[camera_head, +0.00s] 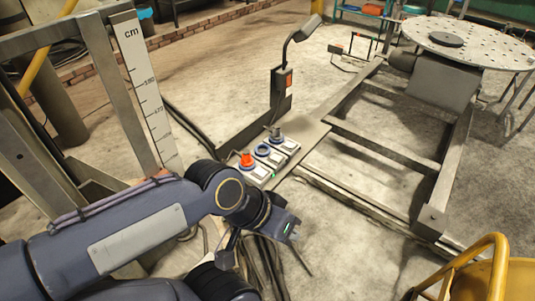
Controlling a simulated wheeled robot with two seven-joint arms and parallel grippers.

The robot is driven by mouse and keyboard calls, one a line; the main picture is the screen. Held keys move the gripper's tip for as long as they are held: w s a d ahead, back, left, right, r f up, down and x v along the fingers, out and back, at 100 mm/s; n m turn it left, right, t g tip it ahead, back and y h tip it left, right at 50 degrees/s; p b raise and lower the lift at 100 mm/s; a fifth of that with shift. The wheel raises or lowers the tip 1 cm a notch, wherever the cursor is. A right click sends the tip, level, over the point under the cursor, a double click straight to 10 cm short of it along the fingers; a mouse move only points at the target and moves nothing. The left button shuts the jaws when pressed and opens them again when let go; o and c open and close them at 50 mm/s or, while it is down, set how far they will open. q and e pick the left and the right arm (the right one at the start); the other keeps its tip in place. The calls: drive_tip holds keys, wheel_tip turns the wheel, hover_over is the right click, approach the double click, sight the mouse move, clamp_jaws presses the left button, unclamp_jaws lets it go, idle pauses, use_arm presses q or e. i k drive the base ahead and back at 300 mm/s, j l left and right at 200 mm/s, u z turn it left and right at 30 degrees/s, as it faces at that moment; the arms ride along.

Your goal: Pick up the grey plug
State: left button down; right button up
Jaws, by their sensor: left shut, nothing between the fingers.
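A socket panel (262,172) with blue-ringed sockets sits on a metal plate in the middle of the view. A small grey plug (275,132) appears to sit upright in the far socket. An orange-red plug (247,160) is in the near socket, and the middle socket (262,150) looks empty. My left gripper (291,231) is on the near side of the panel, apart from both plugs. It is shut and empty; its fingertips are small and hard to make out. My right gripper is not in view.
A post with a lamp-like head (306,28) stands behind the panel. A metal frame (385,150) with a round perforated table (470,42) lies to the right. A ruler board (140,85) stands left. A yellow rail (485,255) is at the lower right.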

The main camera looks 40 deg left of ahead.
sight(276, 135)
drive_tip(key=i+j+u, duration=0.15)
drive_tip(key=i+u, duration=0.65)
drive_tip(key=i, duration=0.25)
drive_tip(key=i+l+u, duration=0.35)
drive_tip(key=i, duration=0.15)
drive_tip(key=i+l+u, duration=0.2)
drive_tip(key=i+u, duration=0.2)
drive_tip(key=i, duration=0.1)
